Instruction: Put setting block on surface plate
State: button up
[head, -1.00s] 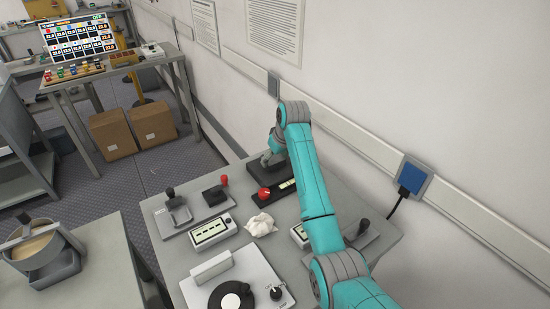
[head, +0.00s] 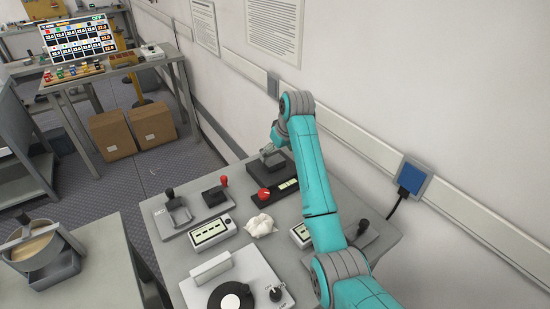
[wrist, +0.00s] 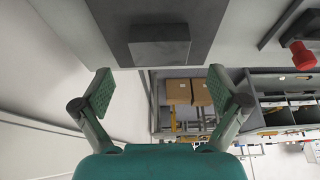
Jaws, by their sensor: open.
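A grey block (wrist: 160,47), which looks like the setting block, rests on a dark flat plate (wrist: 118,15), which looks like the surface plate, in the wrist view. My gripper (wrist: 160,84) is open and empty, its two fingers spread wider than the block and apart from it. In the head view my gripper (head: 267,151) is above the far end of the table, over the dark plate (head: 256,170). My arm hides part of the plate there, and the block is hard to make out.
A device with a red knob (head: 264,194) stands just in front of the plate. A crumpled white cloth (head: 261,225), a small meter (head: 212,232) and lever fixtures (head: 175,212) crowd the grey table. The wall (head: 375,100) runs close along the right.

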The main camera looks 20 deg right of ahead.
jog(key=a+v, duration=0.1)
jog(key=v, duration=0.7)
jog(key=shift+d, duration=0.45)
jog(key=shift+s, duration=0.1)
